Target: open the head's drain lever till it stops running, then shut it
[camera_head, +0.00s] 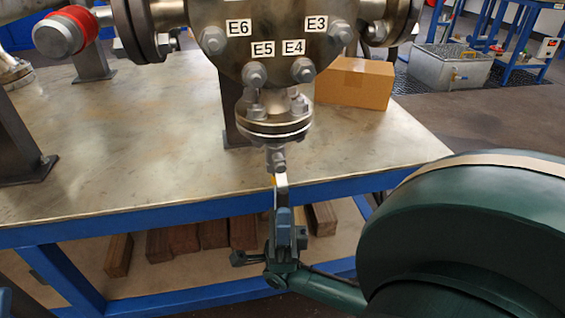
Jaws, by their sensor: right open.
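The metal head (268,30) carries bolts and tags E3, E4, E5 and E6. A small flanged drain fitting (273,125) hangs under it, with a valve body (276,158) at its lower end. The drain lever (280,181) is a thin pale strip with a bit of yellow, pointing down from the valve. My right gripper (283,212) comes up from below, its jaws at the lever's lower end. The jaws are open; whether they touch the lever cannot be told, as they hide its tip. No running liquid shows. My left gripper is not in view.
The steel-topped table (130,150) has a blue frame, whose front edge passes just behind my gripper. Wooden blocks (183,240) lie on the lower shelf. A red-banded fitting (62,33) is at upper left.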

